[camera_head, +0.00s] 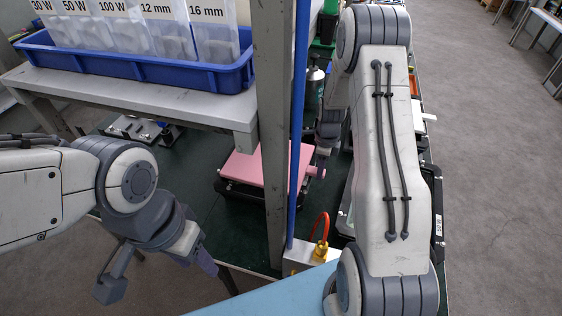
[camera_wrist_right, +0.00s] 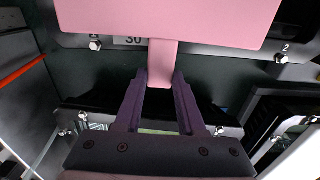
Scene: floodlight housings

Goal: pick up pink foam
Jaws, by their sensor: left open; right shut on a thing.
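The pink foam (camera_head: 262,165) is a flat slab with a narrow tab at its right side. In the head view it lies over a dark housing (camera_head: 240,190) on the green bench, partly hidden by a grey post. In the right wrist view the foam (camera_wrist_right: 165,20) fills the top, and its tab comes down between the fingers. My right gripper (camera_wrist_right: 160,88) is shut on this tab. I cannot tell whether the slab touches the housing. My left gripper (camera_head: 203,262) is open and empty, low at the left, apart from the foam.
A grey post (camera_head: 272,110) and blue pole (camera_head: 299,120) stand in front of the foam. A grey shelf (camera_head: 140,95) holds a blue bin (camera_head: 150,72) of labelled bags. A metal block (camera_head: 305,258) with a brass fitting and red hose sits at the bench's near edge.

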